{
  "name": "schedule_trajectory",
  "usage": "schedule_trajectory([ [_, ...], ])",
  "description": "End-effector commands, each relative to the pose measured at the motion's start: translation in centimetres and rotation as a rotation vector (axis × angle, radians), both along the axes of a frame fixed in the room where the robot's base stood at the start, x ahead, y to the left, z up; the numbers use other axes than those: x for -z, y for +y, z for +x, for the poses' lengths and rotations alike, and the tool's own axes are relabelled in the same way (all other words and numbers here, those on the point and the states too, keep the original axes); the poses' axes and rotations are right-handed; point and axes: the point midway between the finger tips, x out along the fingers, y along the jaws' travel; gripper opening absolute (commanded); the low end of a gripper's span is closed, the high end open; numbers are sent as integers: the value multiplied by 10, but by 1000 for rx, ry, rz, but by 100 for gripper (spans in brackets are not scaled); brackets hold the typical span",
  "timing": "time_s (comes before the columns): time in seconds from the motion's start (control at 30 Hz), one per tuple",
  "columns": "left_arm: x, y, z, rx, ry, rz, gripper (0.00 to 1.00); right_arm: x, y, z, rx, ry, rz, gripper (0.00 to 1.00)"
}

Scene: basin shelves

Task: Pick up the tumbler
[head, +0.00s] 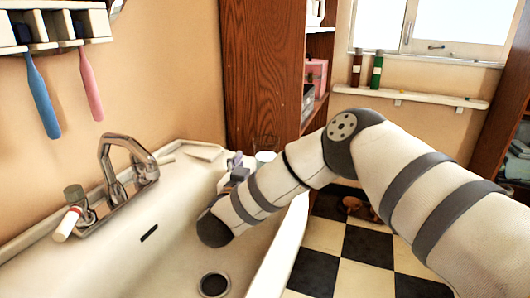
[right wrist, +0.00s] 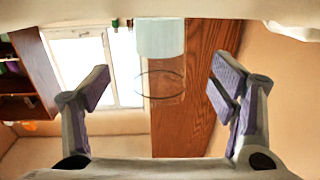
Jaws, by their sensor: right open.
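The tumbler (head: 264,157) stands upright on the far right corner of the basin in the head view. Its lower part is pale and its upper part clear, with a thin round rim. In the right wrist view, which is upside down, the tumbler (right wrist: 160,38) appears ahead, between the finger directions. My right gripper (head: 239,166) is just left of the tumbler in the head view, partly hidden by its own wrist. Its fingers (right wrist: 161,85) are spread wide with nothing between them, and the tumbler looks beyond the tips. My left gripper is out of view.
The white basin (head: 170,262) has a metal tap (head: 128,165) at its left and a drain below. A toothbrush rack (head: 52,30) hangs on the wall. A wooden cabinet (head: 262,70) rises behind the tumbler. A checkered floor lies right of the basin.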

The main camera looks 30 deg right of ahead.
Motion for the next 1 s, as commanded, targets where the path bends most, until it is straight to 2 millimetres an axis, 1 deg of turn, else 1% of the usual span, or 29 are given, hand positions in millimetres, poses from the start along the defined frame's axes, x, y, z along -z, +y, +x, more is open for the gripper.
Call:
schedule_trajectory([
  [0.1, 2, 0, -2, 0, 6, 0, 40, 2, -10, 10, 0, 1, 1, 79],
  [0.27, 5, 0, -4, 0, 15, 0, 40, 6, -36, 29, 2, 1, 1, 79],
  [0.33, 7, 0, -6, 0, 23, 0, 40, 6, -42, 38, 0, 1, 1, 79],
  [0.43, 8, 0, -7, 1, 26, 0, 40, 5, -47, 43, -3, 0, 0, 79],
  [0.6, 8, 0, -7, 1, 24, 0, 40, 2, -47, 44, -4, -1, 0, 79],
  [0.63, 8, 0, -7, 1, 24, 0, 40, 2, -47, 43, -4, -3, 0, 76],
  [0.67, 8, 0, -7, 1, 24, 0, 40, 2, -47, 44, -4, -3, 0, 69],
  [0.7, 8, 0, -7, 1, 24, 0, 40, 2, -46, 43, -4, -3, 0, 60],
  [0.77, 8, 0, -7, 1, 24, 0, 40, 2, -46, 43, -4, -3, 0, 47],
  [0.8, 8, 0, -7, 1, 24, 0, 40, 2, -46, 43, -4, -2, 1, 38],
  [0.87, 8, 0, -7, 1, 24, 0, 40, 2, -46, 43, -4, -2, 1, 24],
  [0.9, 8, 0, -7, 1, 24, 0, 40, 2, -46, 43, -4, -2, 1, 22],
  [1.0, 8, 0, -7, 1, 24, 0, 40, 2, -46, 43, -4, -3, 0, 21],
])
